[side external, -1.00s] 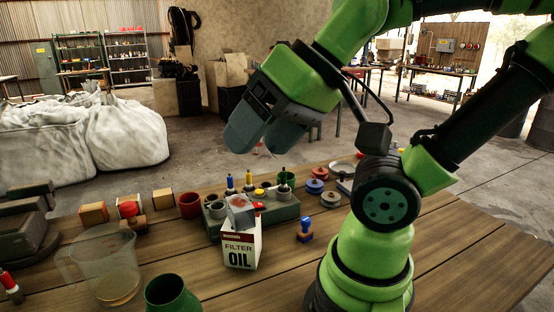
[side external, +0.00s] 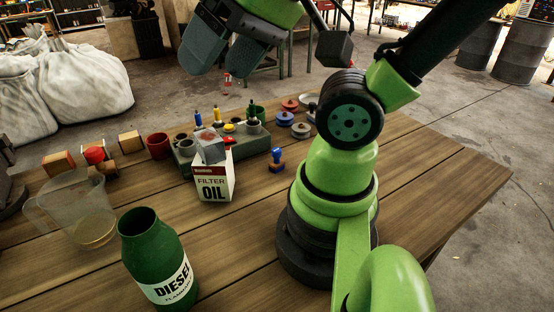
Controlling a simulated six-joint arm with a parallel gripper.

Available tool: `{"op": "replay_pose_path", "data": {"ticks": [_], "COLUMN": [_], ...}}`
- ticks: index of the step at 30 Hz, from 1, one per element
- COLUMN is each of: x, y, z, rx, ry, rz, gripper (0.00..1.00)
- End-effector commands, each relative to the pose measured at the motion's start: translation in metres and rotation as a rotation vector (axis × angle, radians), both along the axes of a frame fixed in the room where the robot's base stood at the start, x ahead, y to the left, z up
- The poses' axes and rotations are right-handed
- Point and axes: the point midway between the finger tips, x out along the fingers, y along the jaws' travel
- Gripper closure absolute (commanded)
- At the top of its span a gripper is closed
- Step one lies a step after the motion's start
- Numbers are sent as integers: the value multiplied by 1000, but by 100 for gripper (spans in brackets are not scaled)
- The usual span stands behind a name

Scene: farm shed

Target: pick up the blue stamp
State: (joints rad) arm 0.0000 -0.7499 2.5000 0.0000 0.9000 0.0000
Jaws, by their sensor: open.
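The blue stamp (side external: 277,160) stands upright on the wooden table, with a blue knob handle on a blue and brown base. It is just right of the white oil filter box (side external: 213,182) and in front of the grey-green tray (side external: 186,155). My gripper (side external: 208,70) is open and empty, its two dark grey fingers hanging high at the upper left of the side external view. It is well above the table and apart from the stamp. Nothing hides the stamp.
A clear jug (side external: 83,212) and a green diesel bottle (side external: 158,255) stand at the front left. A clear block (side external: 209,148) sits on the box. The table's right side is clear.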

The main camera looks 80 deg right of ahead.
Motion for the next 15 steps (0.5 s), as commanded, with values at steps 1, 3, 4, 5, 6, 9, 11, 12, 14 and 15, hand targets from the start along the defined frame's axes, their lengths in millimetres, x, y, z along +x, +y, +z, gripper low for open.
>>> {"op": "replay_pose_path", "data": {"ticks": [1,3,4,5,6,9,11,12,14,15], "x": [0,0,0,0,0,0,0,1,3,7], "y": [0,0,0,0,0,0,0,0,-3,-7], "z": [0,0,0,0,0,0,0,0,-2,-4], "rx": [0,0,0,0,0,0,0,1,8,17], "ry": [0,0,0,0,0,0,0,3,17,35], "rz": [0,0,0,0,0,0,0,-6,-36,-77], "gripper": [30,35,40,40,40,40,40,40,40,40]}}
